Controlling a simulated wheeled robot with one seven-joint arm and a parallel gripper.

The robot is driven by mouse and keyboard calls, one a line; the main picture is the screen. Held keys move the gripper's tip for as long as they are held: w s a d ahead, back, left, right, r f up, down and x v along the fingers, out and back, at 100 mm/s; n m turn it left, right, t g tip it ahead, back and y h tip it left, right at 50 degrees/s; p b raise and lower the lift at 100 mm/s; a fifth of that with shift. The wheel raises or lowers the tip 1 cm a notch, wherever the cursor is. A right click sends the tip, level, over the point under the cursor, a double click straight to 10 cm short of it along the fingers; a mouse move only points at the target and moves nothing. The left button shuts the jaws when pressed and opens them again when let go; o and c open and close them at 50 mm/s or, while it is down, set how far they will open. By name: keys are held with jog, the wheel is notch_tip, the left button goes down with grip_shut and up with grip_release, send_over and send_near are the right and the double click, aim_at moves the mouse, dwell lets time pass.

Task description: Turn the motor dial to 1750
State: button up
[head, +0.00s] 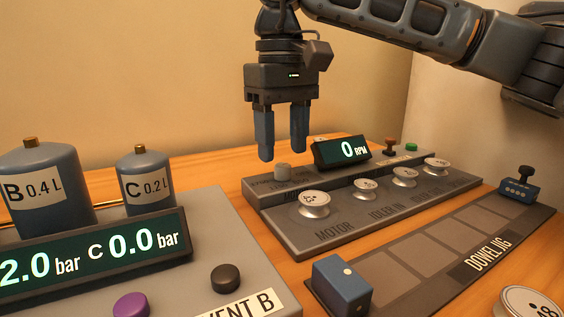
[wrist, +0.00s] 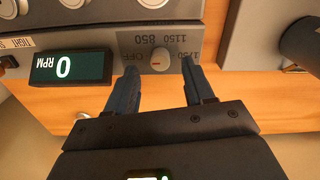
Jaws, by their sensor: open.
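The motor dial is a small grey knob (head: 283,171) on the back step of the grey machine panel. In the wrist view the dial (wrist: 159,62) shows a small orange mark, with the labels OFF, 850, 1150 and 1750 around it. I cannot tell exactly where the mark points. The speed display (head: 347,150) reads 0 RPM, also in the wrist view (wrist: 70,67). My gripper (head: 282,154) points down just above the dial, open and empty. In the wrist view its fingertips (wrist: 158,66) appear on either side of the dial, apart from it.
Round silver pulleys, one by the word MOTOR (head: 314,204), line the panel's front. The tank console (head: 222,215) is left; the dowel jig (head: 440,245) is in front. Bare wood lies behind the dial.

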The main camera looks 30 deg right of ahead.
aim_at(283, 165)
jog(key=shift+f, duration=1.6)
grip_shut()
